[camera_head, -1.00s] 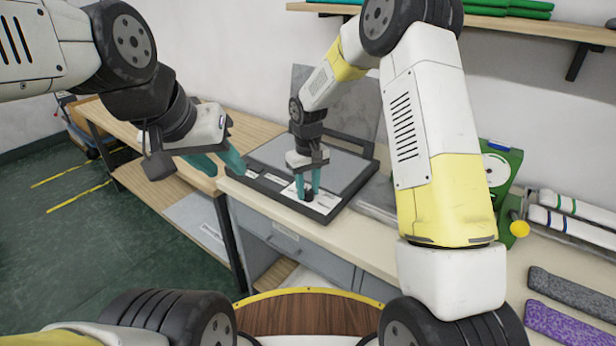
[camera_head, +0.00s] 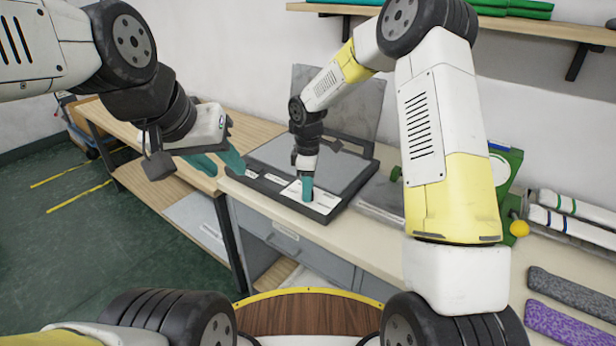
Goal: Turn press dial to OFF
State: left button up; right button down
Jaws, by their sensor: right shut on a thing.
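The press (camera_head: 290,161) is a flat grey and black unit on the worktop, with its grey lid plate (camera_head: 340,103) raised behind it. A white label panel (camera_head: 318,200) is on its front right edge. My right gripper (camera_head: 307,195) points straight down at this panel, its teal fingers shut on the dial, which the fingers hide. The dial's setting cannot be read. My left gripper (camera_head: 222,163) is off to the left of the press, its teal fingers apart and empty over the worktop's left end.
A green machine with a white disc (camera_head: 499,170) and a yellow knob (camera_head: 519,228) stand to the right. White rolls (camera_head: 570,210) and grey and purple knit pieces (camera_head: 565,325) lie further right. A wooden shelf (camera_head: 470,22) hangs above.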

jog(key=shift+w+n, duration=0.1)
jog(key=shift+n, duration=1.4)
jog(key=c, duration=1)
grip_release()
notch_tip(320, 180, up, 8)
jog(key=shift+f, duration=0.2)
jog(key=shift+r, duration=0.15)
